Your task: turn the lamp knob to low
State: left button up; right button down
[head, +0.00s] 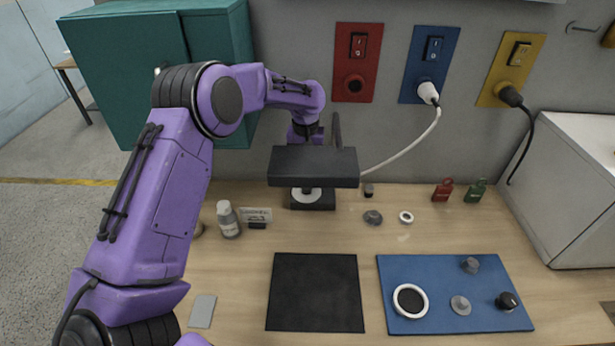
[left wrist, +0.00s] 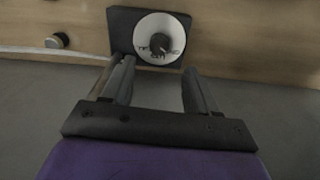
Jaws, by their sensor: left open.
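The black lamp (head: 313,166) stands at the back of the table, its flat head over a dark base with a white round dial (head: 306,195). In the left wrist view the dial (left wrist: 148,30) shows whole on its dark base (left wrist: 121,20), with lettering too blurred to read and a small dark knob (left wrist: 163,46) at its middle. The knob's setting cannot be told. My left gripper (left wrist: 158,70) is open and empty, its fingertips beside the dial's near edge, with a gap between them. In the head view the lamp head hides its fingers. My right gripper is not in view.
A white cable (head: 405,152) runs from a wall plug towards the lamp. A bottle (head: 228,219) and small sign (head: 256,215) stand left of the base. Small knobs lie to the right. A black mat (head: 316,293) and blue mat (head: 440,268) lie in front.

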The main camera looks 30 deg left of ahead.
pick_arm(q)
notch_tip(320, 180, down, 7)
jog(key=shift+w+f+p, duration=0.1)
jog(key=shift+w+p, duration=0.05)
jog(key=shift+p, duration=0.85)
jog(key=shift+f, duration=0.55)
jog(key=c, duration=1)
